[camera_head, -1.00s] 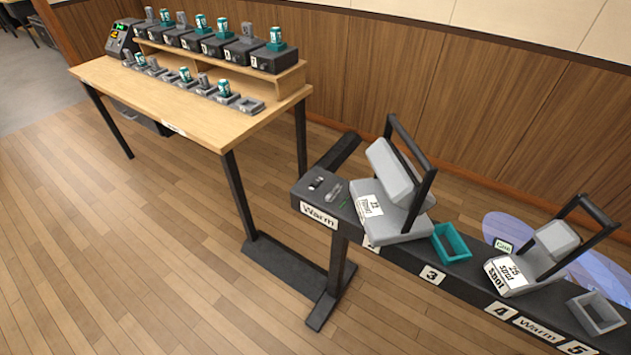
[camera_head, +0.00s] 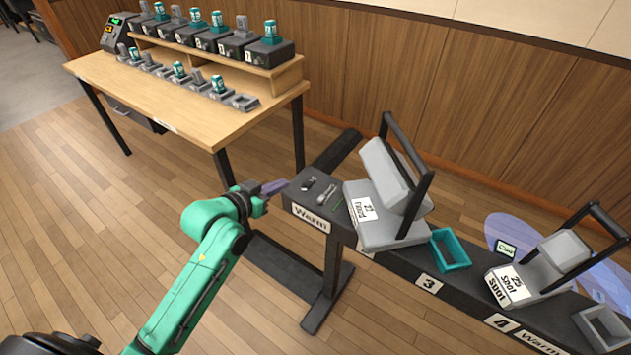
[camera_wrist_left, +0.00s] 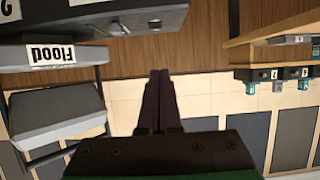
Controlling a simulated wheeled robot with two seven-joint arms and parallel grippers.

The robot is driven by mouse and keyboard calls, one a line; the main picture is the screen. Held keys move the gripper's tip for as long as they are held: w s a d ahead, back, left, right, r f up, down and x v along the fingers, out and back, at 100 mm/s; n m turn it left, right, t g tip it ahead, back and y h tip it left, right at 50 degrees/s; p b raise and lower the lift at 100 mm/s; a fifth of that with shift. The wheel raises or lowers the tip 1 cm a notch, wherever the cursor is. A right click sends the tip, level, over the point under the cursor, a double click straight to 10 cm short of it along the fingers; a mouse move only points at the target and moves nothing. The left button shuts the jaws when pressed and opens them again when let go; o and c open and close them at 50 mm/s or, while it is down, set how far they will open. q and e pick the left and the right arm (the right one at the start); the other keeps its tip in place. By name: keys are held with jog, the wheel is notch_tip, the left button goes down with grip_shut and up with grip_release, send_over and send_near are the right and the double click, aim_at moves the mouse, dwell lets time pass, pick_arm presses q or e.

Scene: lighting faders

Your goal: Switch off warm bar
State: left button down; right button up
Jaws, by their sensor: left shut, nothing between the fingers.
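The warm bar (camera_head: 300,182) is a dark beam on a stand, with a white "Warm" label (camera_head: 311,219) at its left end. On its top there are small switch-like parts (camera_head: 326,194) and a thin green mark (camera_head: 338,205). My left gripper (camera_head: 275,187) is shut and empty, just left of the bar's end and apart from it. In the left wrist view, the shut fingers (camera_wrist_left: 160,98) point up the picture, and the bar's end (camera_wrist_left: 120,20) shows upside down at the upper left. My right gripper is out of view.
A "Flood" lamp (camera_head: 385,230) with a black yoke stands on the bar beside the small parts. A teal tray (camera_head: 451,249) and a "Spot" lamp (camera_head: 530,275) sit further right. A wooden table (camera_head: 190,125) with several dimmer-like boxes stands behind at left.

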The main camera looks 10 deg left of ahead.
pick_arm(q)
jog(key=shift+d+r, duration=0.15)
jog(key=shift+r, duration=0.35)
send_over(302, 191)
jog(key=f, duration=0.3)
jog(key=shift+w+d+f, duration=0.2)
jog(key=shift+w+f, duration=0.15)
jog(key=shift+w, duration=0.05)
notch_tip(302, 191, down, 3)
jog(key=shift+s+a, duration=0.1)
jog(key=shift+s, duration=0.05)
jog(key=shift+s+f, duration=0.15)
jog(key=shift+f, duration=0.3)
